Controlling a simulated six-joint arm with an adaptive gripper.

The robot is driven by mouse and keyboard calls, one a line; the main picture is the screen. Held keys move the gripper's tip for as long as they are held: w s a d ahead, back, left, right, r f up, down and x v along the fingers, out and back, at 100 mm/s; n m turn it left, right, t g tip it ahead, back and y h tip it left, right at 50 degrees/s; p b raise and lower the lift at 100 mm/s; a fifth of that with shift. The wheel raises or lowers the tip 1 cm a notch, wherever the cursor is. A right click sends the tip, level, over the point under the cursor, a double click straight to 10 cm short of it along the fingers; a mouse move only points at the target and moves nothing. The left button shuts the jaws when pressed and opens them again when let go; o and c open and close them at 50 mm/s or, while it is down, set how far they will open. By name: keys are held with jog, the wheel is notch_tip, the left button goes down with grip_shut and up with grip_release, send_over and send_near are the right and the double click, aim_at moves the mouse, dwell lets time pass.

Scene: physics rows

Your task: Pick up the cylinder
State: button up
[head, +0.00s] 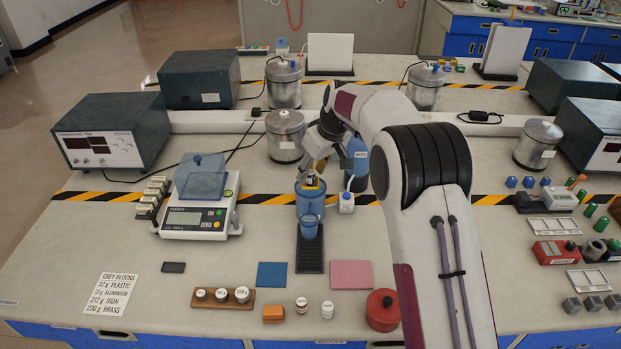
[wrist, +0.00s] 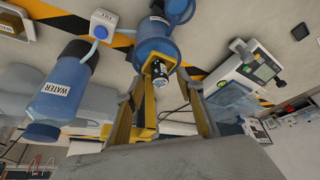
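My gripper (head: 316,172) points down over a blue vessel (head: 309,203) on the bench. In the wrist view its two yellowish fingers (wrist: 160,92) are spread apart with a gap between them. A small metallic piece with yellow parts (wrist: 159,70) shows at the vessel's mouth, beyond the gap. It may be the cylinder, but its shape is unclear. The blue vessel also shows in the wrist view (wrist: 153,48). I cannot tell whether a finger touches the piece or the vessel. In the head view my gripper partly hides the mouth.
A small blue beaker (head: 309,228) stands in front of the vessel, near a black strip (head: 309,256). A balance (head: 198,215) is left, a metal can (head: 285,137) behind. A red pot (head: 382,310) stands in front.

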aim_at(312, 174)
grip_shut()
jog(key=shift+r, duration=0.15)
jog(key=shift+r, duration=1.7)
jog(key=s+d, duration=1.1)
jog(key=s, duration=0.2)
jog(key=shift+s+d, duration=0.3)
jog(key=shift+s, duration=0.05)
